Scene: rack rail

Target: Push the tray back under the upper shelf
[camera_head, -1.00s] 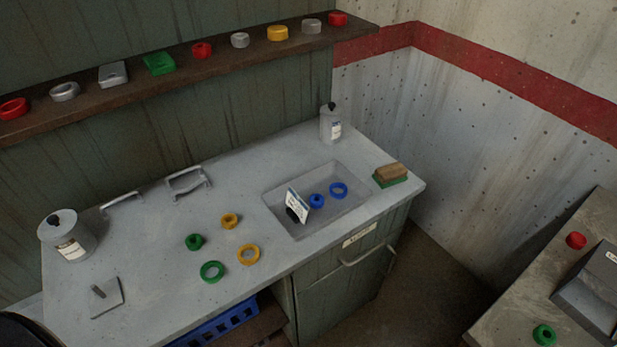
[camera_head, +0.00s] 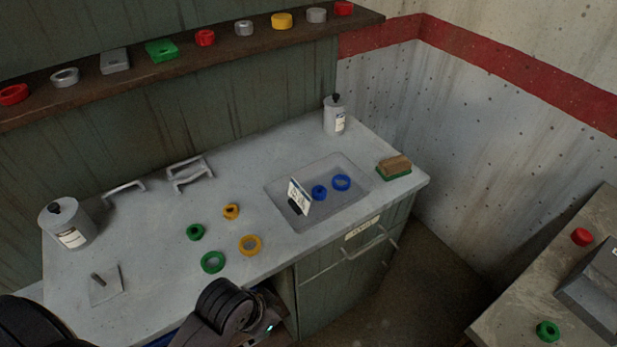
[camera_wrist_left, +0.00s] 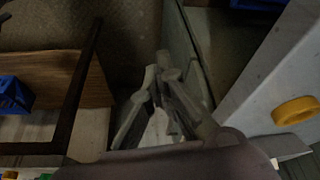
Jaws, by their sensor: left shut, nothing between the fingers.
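My left arm reaches down past the counter's front edge in the head view, and its gripper tips are hidden there. In the left wrist view my left gripper (camera_wrist_left: 166,100) has its fingers together with nothing between them. A wooden board (camera_wrist_left: 62,82) with a dark bar along its side lies left of the fingers, apart from them. A blue object (camera_wrist_left: 14,94) sits on it at the picture's edge. I cannot tell whether this board is the tray or the shelf bearing it. In the head view my arm covers most of the opening under the counter. My right gripper is not in view.
The grey counter (camera_head: 150,235) holds green and yellow rings, two bottles, handles and a sink (camera_head: 335,208) with blue rings. A cabinet (camera_head: 340,285) stands right of the opening. A wall shelf (camera_head: 100,90) runs above. Another table (camera_head: 500,310) stands at right, with floor between.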

